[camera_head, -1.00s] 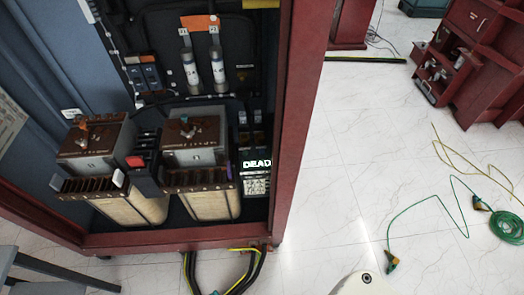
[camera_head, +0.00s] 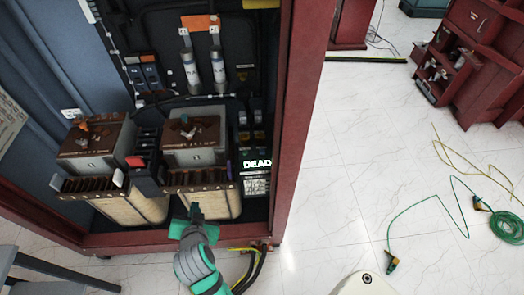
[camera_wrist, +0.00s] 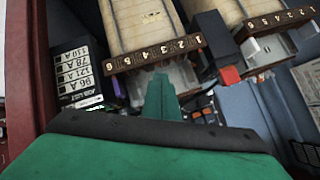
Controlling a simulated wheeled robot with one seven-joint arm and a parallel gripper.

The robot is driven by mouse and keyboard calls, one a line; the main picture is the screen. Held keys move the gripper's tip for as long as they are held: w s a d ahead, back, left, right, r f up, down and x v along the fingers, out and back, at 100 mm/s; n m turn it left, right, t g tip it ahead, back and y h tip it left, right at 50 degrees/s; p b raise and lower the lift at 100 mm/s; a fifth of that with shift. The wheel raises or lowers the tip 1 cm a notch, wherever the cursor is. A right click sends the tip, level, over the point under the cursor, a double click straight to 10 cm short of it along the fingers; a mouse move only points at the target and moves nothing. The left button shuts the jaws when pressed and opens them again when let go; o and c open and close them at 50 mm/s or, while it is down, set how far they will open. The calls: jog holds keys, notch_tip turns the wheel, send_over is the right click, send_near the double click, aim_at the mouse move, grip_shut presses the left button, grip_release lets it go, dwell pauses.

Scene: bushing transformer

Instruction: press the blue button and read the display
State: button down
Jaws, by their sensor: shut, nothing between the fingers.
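A display (camera_head: 257,163) reads "DEAD" in bright letters on a dark unit at the right of the open red cabinet. A pale label panel (camera_head: 256,186) sits below it. In the wrist view the unit (camera_wrist: 75,75) shows at the left with several ampere figures, its lit display hardly visible. I cannot make out a blue button for certain. My gripper (camera_head: 195,211) is shut and empty, in front of the right transformer coil (camera_head: 220,203), left of and below the display. Its green tip (camera_wrist: 161,95) points at the numbered terminal strip (camera_wrist: 155,54) in the wrist view.
A red block (camera_head: 135,161) sits between the two transformers. The cabinet's right post (camera_head: 297,120) and lower sill (camera_head: 150,241) frame the opening. Black cables (camera_head: 254,268) leave below. A green cable (camera_head: 452,208) lies on the open floor at the right.

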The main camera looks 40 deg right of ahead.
jog(key=w+d+r+m+g, duration=0.1)
jog(key=w+d+r+m, duration=0.1)
jog(key=r, duration=0.3)
jog(key=w+d+r+m+g+h, duration=0.1)
jog(key=w+d+r+m, duration=0.1)
jog(key=d+r+m, duration=0.2)
jog(key=shift+w+d+r+g+h, duration=0.15)
jog(key=shift+w+r+g+h, duration=0.2)
jog(key=shift+r, duration=0.4)
jog(key=shift+w, duration=0.1)
